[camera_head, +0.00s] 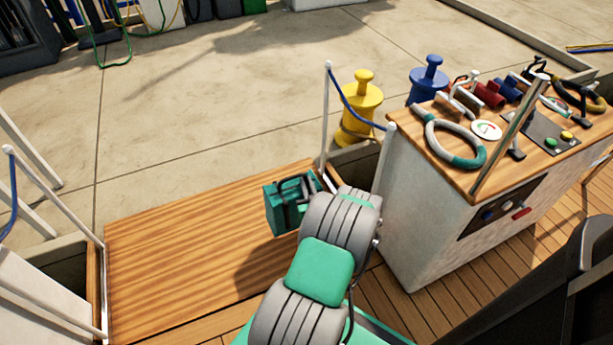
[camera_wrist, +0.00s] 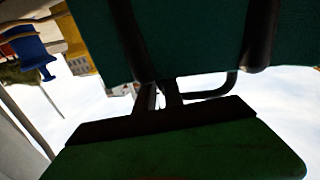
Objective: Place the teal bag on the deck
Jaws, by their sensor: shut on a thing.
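The teal bag (camera_head: 285,207) shows in the head view at the end of my arm, over the right part of the wooden deck (camera_head: 170,245). It appears to be held above the planks, with a dark shadow on the wood below it. In the wrist view the bag (camera_wrist: 195,40) fills the upper middle, with dark straps on it. My gripper (camera_wrist: 160,95) is shut on the bag, near its dark handle. In the head view my arm hides the fingers and part of the bag.
A white console (camera_head: 425,240) with a wooden top and a grey-and-teal ring stands at right. A yellow bollard (camera_head: 358,110) and a blue bollard (camera_head: 428,80) stand behind. A white post (camera_head: 326,120) with blue rope stands close to the bag. The deck's left part is clear.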

